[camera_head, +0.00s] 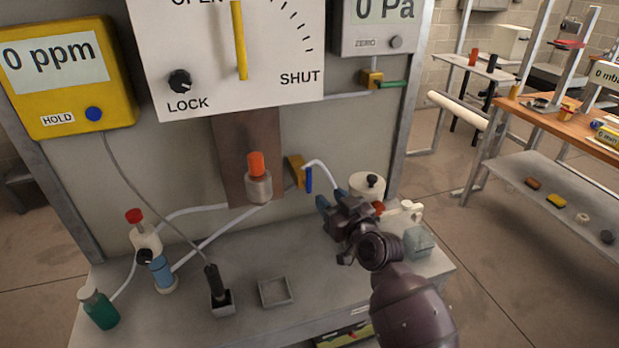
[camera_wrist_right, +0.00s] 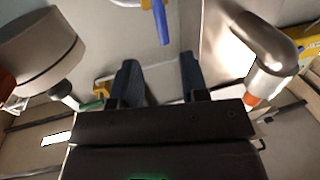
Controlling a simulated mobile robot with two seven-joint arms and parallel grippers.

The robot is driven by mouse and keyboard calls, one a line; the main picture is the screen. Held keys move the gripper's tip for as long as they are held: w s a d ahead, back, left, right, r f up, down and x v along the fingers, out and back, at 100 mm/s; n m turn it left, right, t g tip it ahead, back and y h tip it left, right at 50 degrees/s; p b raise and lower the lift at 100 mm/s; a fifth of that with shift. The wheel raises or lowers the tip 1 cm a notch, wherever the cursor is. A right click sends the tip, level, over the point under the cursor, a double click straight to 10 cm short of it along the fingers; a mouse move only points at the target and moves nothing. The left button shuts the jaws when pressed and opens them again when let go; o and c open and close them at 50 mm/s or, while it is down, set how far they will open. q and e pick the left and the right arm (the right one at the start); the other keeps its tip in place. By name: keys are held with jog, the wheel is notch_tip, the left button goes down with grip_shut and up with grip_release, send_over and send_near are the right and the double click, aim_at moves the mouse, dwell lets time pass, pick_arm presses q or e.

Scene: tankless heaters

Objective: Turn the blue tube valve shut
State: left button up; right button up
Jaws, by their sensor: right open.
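The blue tube valve has a blue lever (camera_head: 309,180) on a brass body (camera_head: 296,172), mounted on the grey panel with a white tube (camera_head: 324,169) coming off it. In the head view the lever hangs roughly straight down. The lever also shows at the top of the right wrist view (camera_wrist_right: 161,22). My right gripper (camera_head: 331,198) is just right of and below the lever, its dark blue fingers apart with nothing between them. In the wrist view the lever is beyond the fingertips (camera_wrist_right: 158,62), roughly in line with the gap. My left gripper is not in view.
An orange-capped metal cylinder (camera_head: 259,183) is left of the valve. A white pot with a black knob (camera_head: 367,188) stands to the right, near my gripper. A green-handled valve (camera_head: 392,84) is higher up. A small grey tray (camera_head: 275,292) and black-handled probe (camera_head: 215,285) are on the bench.

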aim_at(310, 180)
jog(key=x, duration=1)
jog(key=shift+a, duration=0.1)
grip_shut()
